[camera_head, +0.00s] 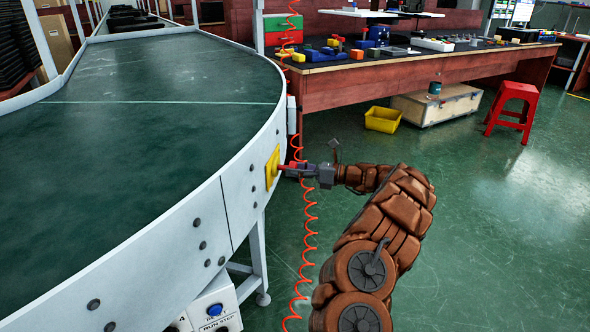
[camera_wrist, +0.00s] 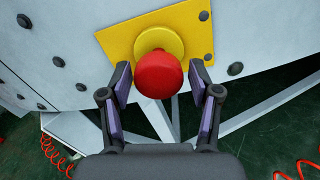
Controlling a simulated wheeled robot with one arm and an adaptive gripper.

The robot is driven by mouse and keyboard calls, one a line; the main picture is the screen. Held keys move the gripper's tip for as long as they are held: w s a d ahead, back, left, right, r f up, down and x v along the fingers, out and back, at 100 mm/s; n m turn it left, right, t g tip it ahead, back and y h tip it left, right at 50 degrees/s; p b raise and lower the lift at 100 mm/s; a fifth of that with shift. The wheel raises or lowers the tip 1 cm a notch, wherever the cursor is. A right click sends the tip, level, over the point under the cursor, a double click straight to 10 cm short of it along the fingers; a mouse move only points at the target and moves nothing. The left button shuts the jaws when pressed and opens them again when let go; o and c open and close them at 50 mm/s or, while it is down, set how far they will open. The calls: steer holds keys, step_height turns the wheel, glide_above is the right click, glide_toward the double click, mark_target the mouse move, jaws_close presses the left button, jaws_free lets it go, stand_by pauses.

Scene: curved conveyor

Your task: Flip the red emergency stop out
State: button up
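The red emergency stop (camera_wrist: 158,74) is a round red knob on a yellow plate (camera_wrist: 116,42) fixed to the conveyor's white side wall. In the head view the yellow plate (camera_head: 272,167) shows on the outer curve of the conveyor, and the red knob (camera_head: 283,168) is small there. My gripper (camera_wrist: 160,85) is open, with one finger on each side of the red knob. A gap shows between the knob and the left finger; the right finger is close to it, and I cannot tell if it touches. In the head view my gripper (camera_head: 295,169) points left at the plate.
The curved conveyor (camera_head: 150,85) fills the left. A coiled red hose (camera_head: 308,235) hangs beside my gripper. A box with a blue button (camera_head: 215,309) sits below the conveyor. A workbench (camera_head: 420,75), yellow bin (camera_head: 382,119) and red stool (camera_head: 515,105) stand behind; green floor is clear at right.

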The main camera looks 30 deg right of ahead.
steer(key=shift+o, duration=0.5)
steer(key=shift+a, duration=0.2)
steer(key=shift+d, duration=0.1)
steer(key=v, duration=1.1)
steer(key=shift+s+d, duration=0.25)
steer(key=shift+d, duration=0.05)
